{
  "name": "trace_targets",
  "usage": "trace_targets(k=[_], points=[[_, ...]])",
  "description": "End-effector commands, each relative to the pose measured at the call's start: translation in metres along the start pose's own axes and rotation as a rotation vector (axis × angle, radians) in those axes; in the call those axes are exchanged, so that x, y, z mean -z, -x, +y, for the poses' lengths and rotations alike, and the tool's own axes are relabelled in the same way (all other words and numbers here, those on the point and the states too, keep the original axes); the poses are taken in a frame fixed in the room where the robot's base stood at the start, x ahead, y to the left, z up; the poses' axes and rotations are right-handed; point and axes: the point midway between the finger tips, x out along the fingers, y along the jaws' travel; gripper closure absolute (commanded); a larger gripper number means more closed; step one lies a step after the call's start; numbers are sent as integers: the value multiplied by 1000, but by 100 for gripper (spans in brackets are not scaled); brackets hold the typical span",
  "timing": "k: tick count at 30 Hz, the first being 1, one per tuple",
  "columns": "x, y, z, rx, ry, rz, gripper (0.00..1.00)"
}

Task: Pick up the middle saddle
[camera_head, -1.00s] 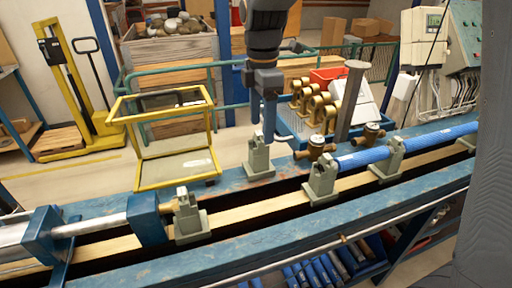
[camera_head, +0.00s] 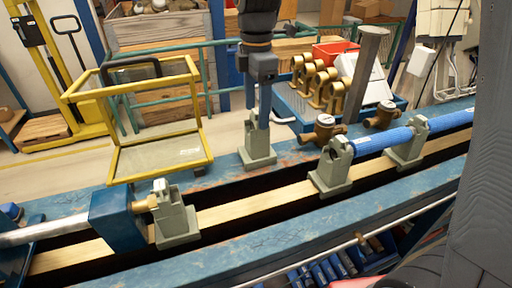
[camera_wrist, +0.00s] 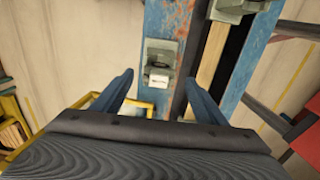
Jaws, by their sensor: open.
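A grey-green saddle (camera_head: 257,153) stands upright on the far blue rail, apart from the row of other saddles. My gripper (camera_head: 257,108) is just above it, pointing down, with a finger partly hiding its top. In the wrist view this saddle (camera_wrist: 159,62) lies ahead between the two spread, empty fingers of my gripper (camera_wrist: 158,92). Other similar saddles stand along the bench: one at the left (camera_head: 175,222) by a brass fitting, one near the middle (camera_head: 331,172), and one at the right (camera_head: 407,150) under a blue pipe.
The blue bench (camera_head: 290,238) runs across the view with a dark slot and a wooden strip. Two brass meters (camera_head: 323,132) (camera_head: 383,116) sit right of my gripper. A grey post (camera_head: 362,75) and a yellow cart (camera_head: 160,158) stand behind the bench.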

Motion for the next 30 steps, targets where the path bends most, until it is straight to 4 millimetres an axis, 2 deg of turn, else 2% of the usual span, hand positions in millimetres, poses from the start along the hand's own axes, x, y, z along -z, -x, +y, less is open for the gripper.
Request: trace_targets(k=[1,8,16,24,30], points=[[-1,-8,2,0,-1,0,34],[-2,-21,4,2,-2,0,34],[-2,-47,2,3,-2,0,34],[-2,-84,1,3,-2,0,34],[-2,-93,2,0,-2,0,34]])
